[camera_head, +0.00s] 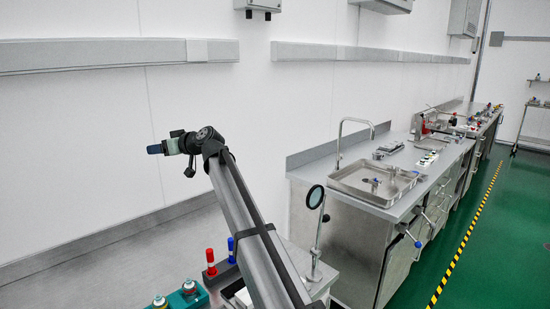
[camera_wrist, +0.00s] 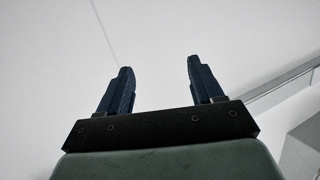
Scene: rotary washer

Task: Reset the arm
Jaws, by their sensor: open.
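My gripper (camera_head: 155,149) is raised at the end of my arm in the head view, in front of the white wall and well above the steel counter. It points to the left. In the wrist view my gripper (camera_wrist: 158,85) shows two dark blue fingers standing apart, with nothing between them. Only plain wall or ceiling lies beyond the fingertips. In the head view the fingers are too small to tell apart.
Below my arm are red-handled (camera_head: 210,262) and blue-handled (camera_head: 231,250) items and a green block (camera_head: 188,298). A round lens on a stand (camera_head: 315,197) is close to my arm's right. A steel tray (camera_head: 350,180) sits on the right counter. Counter space at left (camera_head: 90,280) is clear.

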